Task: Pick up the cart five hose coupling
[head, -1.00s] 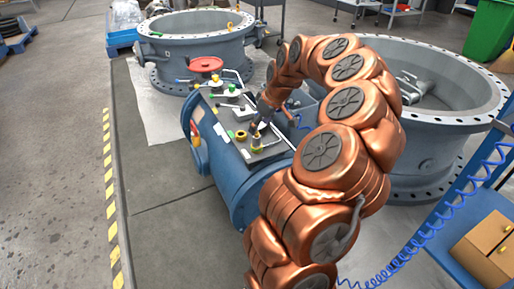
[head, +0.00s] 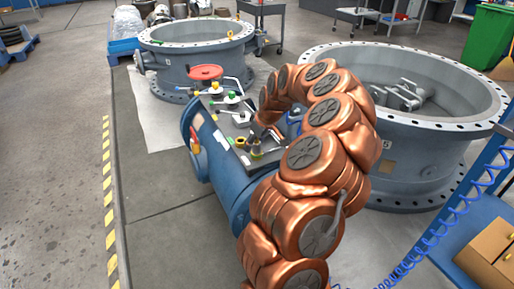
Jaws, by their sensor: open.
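Small fittings stand on the grey top plate (head: 266,160) of a blue cylindrical body. One, a small yellowish coupling (head: 257,153), stands near the plate's front edge; I take it for the hose coupling, but it is too small to be sure. My gripper (head: 256,140) points down at the coupling from above and is open. Its dark fingers are very close to the coupling's top; I cannot tell whether they touch or surround it. My copper arm hides the right part of the plate.
Large grey flanged valve bodies stand at the back (head: 197,42) and right (head: 420,150). A blue cart (head: 470,235) is at lower right.

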